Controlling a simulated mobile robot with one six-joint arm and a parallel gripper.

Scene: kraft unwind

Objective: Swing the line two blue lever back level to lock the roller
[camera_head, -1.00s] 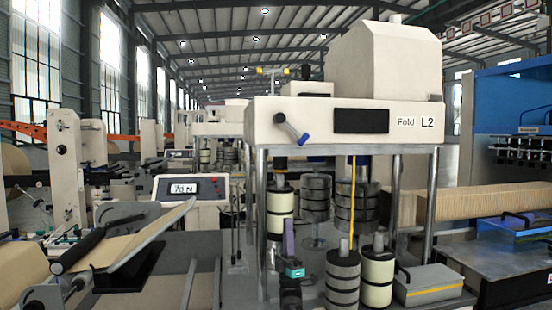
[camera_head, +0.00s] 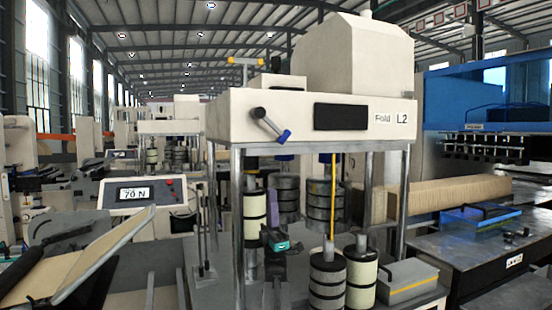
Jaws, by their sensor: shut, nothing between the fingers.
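The line two machine, labelled "Fold L2" (camera_head: 220,118), stands in the middle. On its front housing a lever with a grey arm and blue tip (camera_head: 284,136) hangs from a round black pivot (camera_head: 260,113). It slants down to the right, not level. My gripper (camera_head: 272,206), a purple end above a dark and teal wrist, points upward below the lever, in front of the cream and black rollers. It is shut and empty, and apart from the lever. My wrist hides part of the rollers behind it.
Dark and cream roller stacks (camera_head: 327,280) stand under the housing, beside a grey box with a yellow stripe (camera_head: 408,283). A yellow strip (camera_head: 333,195) hangs between posts. A panel reading 70 N (camera_head: 140,195) is at left. Blue machinery (camera_head: 450,95) is at right.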

